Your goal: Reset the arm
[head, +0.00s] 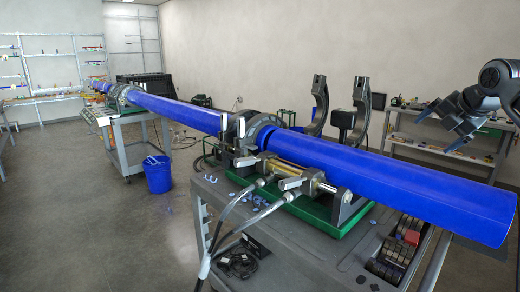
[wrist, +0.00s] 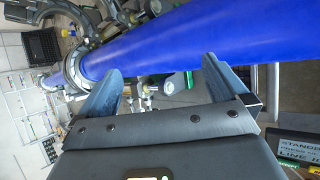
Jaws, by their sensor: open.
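My gripper (head: 448,119) is at the upper right of the head view, above and behind the near end of the blue pipe. In the wrist view my gripper (wrist: 162,85) shows two fingers spread apart with nothing between them. The long blue pipe (head: 400,183) runs from the back left to the front right through the fusion machine's clamps. It also crosses beyond the fingertips in the wrist view (wrist: 180,45), and no contact with it shows.
The fusion machine (head: 262,135) sits on a grey cart (head: 300,258), with two raised clamp halves (head: 318,105) and hoses. A blue bucket (head: 158,175) stands on the floor. A workbench (head: 440,150) is behind my arm. The floor at left is clear.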

